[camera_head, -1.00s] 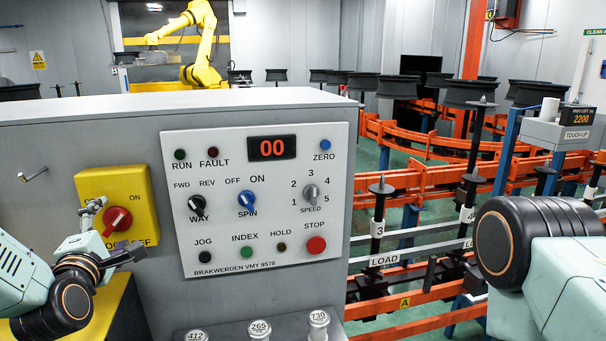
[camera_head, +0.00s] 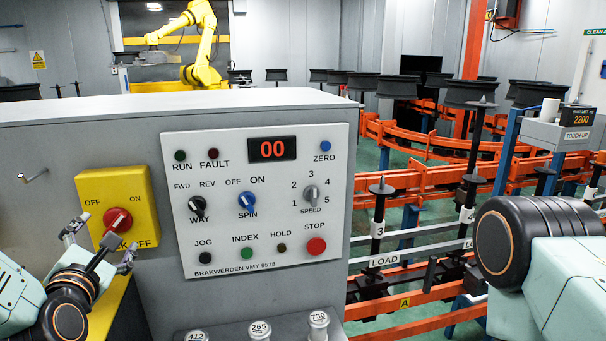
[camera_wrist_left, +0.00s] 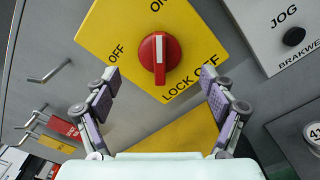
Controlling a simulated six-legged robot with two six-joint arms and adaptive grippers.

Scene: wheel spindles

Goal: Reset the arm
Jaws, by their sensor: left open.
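My left gripper (camera_head: 100,246) is open and empty in front of the yellow switch box (camera_head: 98,190) at the left of the grey cabinet. In the left wrist view its two fingers (camera_wrist_left: 158,98) stand wide apart, below and to either side of the red rotary knob (camera_wrist_left: 160,58), not touching it. The knob (camera_head: 117,220) sits on the yellow box (camera_wrist_left: 210,35), marked ON, OFF and LOCK OFF. Part of the lower lettering is hidden behind the gripper in the head view. My right arm shows at the right edge, its gripper out of view.
The control panel (camera_head: 262,200) is right of the switch box and its display reads 00. A hook (camera_head: 36,175) sticks out at the left. Labelled cylinders (camera_head: 318,322) stand below the panel. Orange rails (camera_head: 420,175) with spindles lie to the right.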

